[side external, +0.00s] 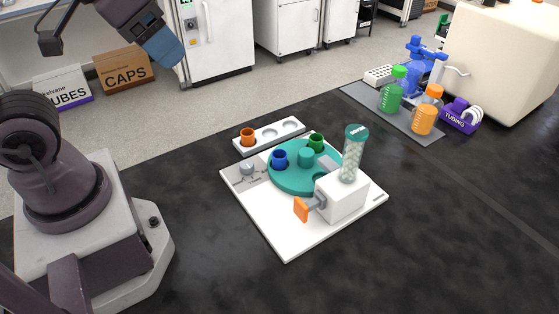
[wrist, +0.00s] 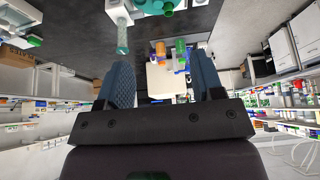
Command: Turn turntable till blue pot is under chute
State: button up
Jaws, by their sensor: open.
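In the side external view, a round teal turntable (side external: 289,178) with a raised central hub (side external: 306,157) sits on a white base board (side external: 285,235). The blue pot (side external: 279,159) stands on its left side, across from and apart from the chute. A green pot (side external: 316,142) stands at its back. The chute is a clear upright tube (side external: 352,160) of pale beads with a teal cap, on a white block (side external: 343,199) at the turntable's right. My gripper (side external: 168,52) is high at upper left, away from the turntable. In the wrist view, my gripper (wrist: 162,65) is open and empty.
An orange handle (side external: 301,209) sticks out from the block's front left. A small grey knob (side external: 247,168) is on the board's left corner. A white rack (side external: 270,138) behind holds an orange pot (side external: 247,136). Bottles on a grey mat (side external: 372,104) stand back right. The bench front is clear.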

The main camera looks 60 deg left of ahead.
jog(key=shift+c, duration=1)
jog(key=m+g+h, duration=0.2)
jog(key=m+h, duration=0.1)
jog(key=m, duration=0.4)
send_near(306, 152)
jog(key=shift+y, duration=0.3)
jog(key=x, duration=1)
jog(key=shift+d, duration=0.25)
